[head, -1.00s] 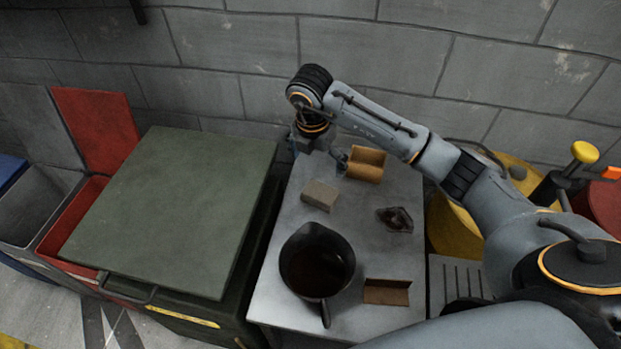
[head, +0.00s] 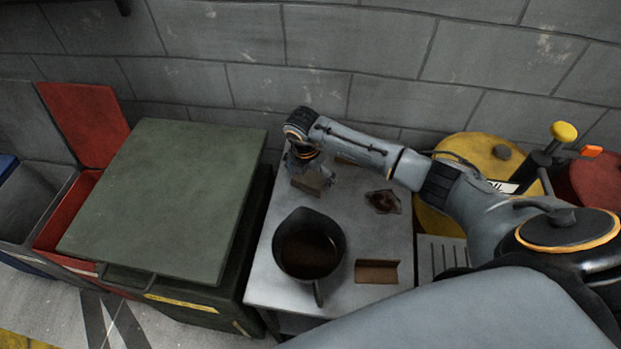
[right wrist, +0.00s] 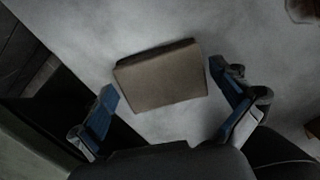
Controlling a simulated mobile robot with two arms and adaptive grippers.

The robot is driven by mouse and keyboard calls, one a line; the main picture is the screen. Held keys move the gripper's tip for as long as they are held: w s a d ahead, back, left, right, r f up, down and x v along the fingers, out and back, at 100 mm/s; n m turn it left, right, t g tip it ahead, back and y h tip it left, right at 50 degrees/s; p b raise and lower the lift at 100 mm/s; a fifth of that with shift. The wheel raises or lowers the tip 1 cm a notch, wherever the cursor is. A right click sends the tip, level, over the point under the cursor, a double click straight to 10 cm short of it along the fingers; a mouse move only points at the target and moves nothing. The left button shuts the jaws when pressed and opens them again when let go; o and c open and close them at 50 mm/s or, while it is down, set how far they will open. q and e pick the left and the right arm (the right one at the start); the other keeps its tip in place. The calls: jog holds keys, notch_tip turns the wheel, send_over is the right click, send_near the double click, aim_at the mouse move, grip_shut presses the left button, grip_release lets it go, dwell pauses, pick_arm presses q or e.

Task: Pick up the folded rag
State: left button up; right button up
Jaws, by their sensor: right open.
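The folded rag, a grey-beige block-like bundle, lies on the grey table top (head: 260,287). In the right wrist view the rag (right wrist: 162,78) sits between the two blue fingertips of my right gripper (right wrist: 161,80), with space on both sides. The gripper is open and holds nothing. In the head view my right gripper (head: 311,177) is right over the rag (head: 308,186) and partly hides it. How high the fingertips are above the table is hard to tell. My left gripper is not in view.
A dark pan (head: 309,247) with dark liquid stands in front of the rag. A crumpled dark item (head: 383,202) and a brown angled piece (head: 377,272) lie to the right. A green-lidded bin (head: 165,200) adjoins on the left; a block wall is behind.

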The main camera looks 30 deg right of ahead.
jog(key=c, duration=0.9)
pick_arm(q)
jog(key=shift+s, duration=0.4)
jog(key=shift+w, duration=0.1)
pick_arm(e)
jog(key=shift+d+r, duration=0.1)
jog(key=shift+r, duration=0.4)
pick_arm(q)
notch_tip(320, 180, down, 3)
jog(key=b, duration=0.3)
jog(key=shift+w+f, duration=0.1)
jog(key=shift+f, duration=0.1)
pick_arm(e)
jog(key=s+a+r, duration=0.1)
jog(key=a+r, duration=0.7)
jog(key=a, duration=0.1)
jog(key=s+a+r, duration=0.1)
jog(key=a+r, duration=0.3)
jog(key=a, duration=0.1)
jog(key=shift+s, duration=0.35)
